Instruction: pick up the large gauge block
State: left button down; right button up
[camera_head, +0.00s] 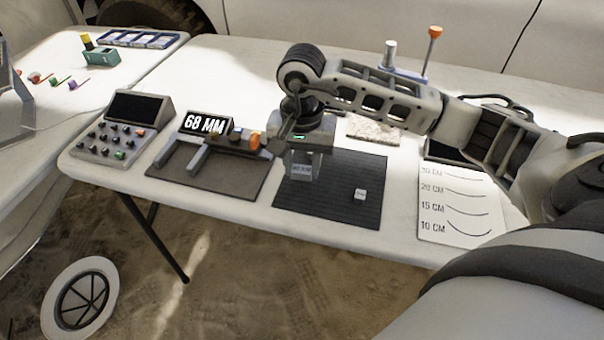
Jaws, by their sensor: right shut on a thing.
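The large gauge block (301,171) is a small grey block with faint lettering, seen between the fingers of my right gripper (302,177). My right gripper points down over the left part of a dark ribbed mat (337,205) and is shut on the block. The fingers hide part of the block, and I cannot tell whether it touches the mat. A smaller pale block (360,195) lies on the mat to the right, apart from the gripper. My left gripper is not in view.
A measuring device with a "68 MM" display (204,124) stands left of the mat, with a button console (122,130) further left. A white chart with curves (459,205) lies to the right. Behind my right arm stands a post with an orange top (435,32).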

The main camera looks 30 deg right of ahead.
jog(key=s+a+r, duration=0.9)
jog(key=s, duration=0.1)
jog(key=shift+a+r, duration=0.2)
